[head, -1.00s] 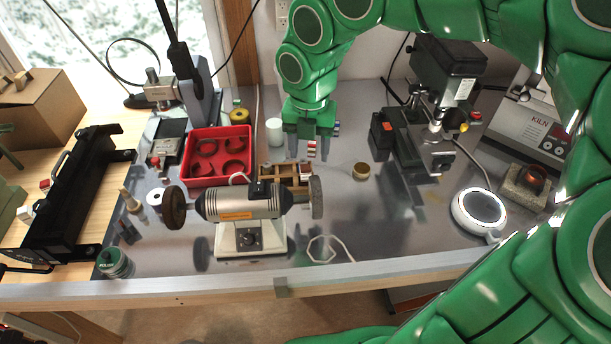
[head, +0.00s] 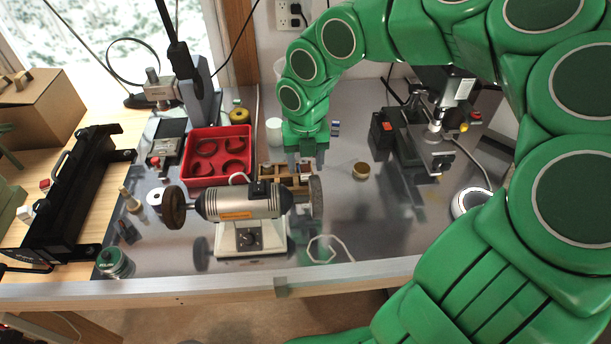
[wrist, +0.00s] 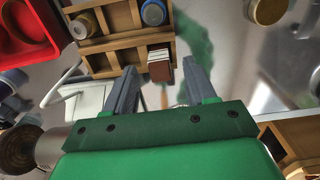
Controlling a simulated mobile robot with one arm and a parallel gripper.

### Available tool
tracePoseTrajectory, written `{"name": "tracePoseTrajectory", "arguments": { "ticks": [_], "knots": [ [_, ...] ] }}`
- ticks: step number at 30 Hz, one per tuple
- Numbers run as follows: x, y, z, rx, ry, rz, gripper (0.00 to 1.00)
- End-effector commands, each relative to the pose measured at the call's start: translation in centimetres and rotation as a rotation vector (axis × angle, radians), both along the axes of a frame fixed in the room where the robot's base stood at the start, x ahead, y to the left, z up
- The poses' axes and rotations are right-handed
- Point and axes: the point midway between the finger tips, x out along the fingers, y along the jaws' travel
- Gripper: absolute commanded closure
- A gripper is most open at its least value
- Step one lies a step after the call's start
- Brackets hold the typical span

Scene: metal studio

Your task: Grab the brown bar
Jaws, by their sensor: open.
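The brown bar (wrist: 159,72) shows in the wrist view as a small brown block with a pale, striped upper part. It is at the right end of the wooden rack (wrist: 100,48). My gripper (wrist: 160,67) is open, with one finger on each side of the bar in that view. I cannot tell whether the fingers touch it or how far above it they are. In the head view my gripper (head: 303,162) points down over the rack (head: 270,173), behind the bench grinder. There the bar cannot be clearly made out behind the fingers and grinder.
The bench grinder (head: 240,205) stands just in front of the rack. A red tray (head: 218,155) lies to the left, and a white cylinder (head: 274,131) stands behind. A brass-coloured tin (head: 361,171) and a small drill press (head: 425,135) are to the right. The bench between is mostly clear.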

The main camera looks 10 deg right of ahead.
Motion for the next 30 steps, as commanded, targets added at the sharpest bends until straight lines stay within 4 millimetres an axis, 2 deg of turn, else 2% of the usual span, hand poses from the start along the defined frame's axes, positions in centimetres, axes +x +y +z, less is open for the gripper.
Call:
{"name": "tracePoseTrajectory", "arguments": {
  "ticks": [6,13,24,30],
  "knots": [
    [0.0,0.0,-2.1,0.0,0.0,-0.001,0.45],
    [0.0,0.0,-2.2,0.0,-0.001,-0.001,0.45],
    [0.0,0.0,-2.2,0.0,0.0,-0.001,1.0],
    [0.0,0.0,-2.2,0.0,0.0,-0.001,1.0]
  ]
}}
